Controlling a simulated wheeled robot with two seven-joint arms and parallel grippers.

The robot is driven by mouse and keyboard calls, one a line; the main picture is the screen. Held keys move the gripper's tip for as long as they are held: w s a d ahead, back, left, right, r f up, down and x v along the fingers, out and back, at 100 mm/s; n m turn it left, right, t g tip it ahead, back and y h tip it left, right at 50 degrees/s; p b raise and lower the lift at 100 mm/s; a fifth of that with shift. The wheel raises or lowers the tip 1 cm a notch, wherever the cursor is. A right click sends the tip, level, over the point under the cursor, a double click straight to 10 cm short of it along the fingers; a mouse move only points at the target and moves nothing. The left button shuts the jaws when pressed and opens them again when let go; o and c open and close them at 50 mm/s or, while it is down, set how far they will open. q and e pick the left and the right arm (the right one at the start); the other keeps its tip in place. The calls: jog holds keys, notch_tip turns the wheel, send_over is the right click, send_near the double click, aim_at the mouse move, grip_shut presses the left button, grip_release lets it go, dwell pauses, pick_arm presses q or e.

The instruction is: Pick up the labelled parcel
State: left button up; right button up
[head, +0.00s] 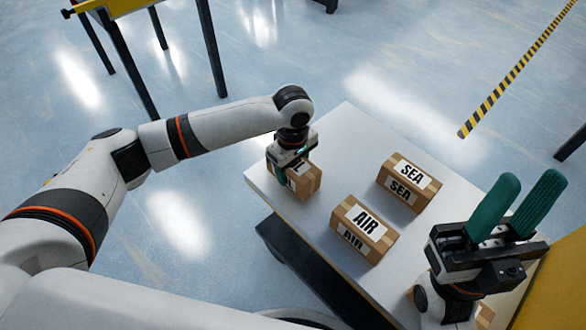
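A brown parcel (313,181) sits at the left part of the white table top (345,125). Its white label shows only the letters "IL"; the rest is covered. My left gripper (294,177) points down over this parcel, with one green finger against or beside its left side. The other finger is hidden, so its grip is unclear. A parcel labelled AIR (364,229) lies in the middle of the table, and one labelled SEA (409,183) lies behind it. My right gripper (519,205) is open and empty, its green fingers apart and raised at the right.
Another brown box (484,314) shows partly beneath my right gripper, its label not readable. A yellow surface (560,275) stands at the right edge. A yellow-topped frame with dark legs (130,62) is at the back left. Bare table lies between the parcels.

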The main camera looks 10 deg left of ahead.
pick_arm(q)
jog(key=c, duration=0.7)
jog(key=shift+r, duration=0.1)
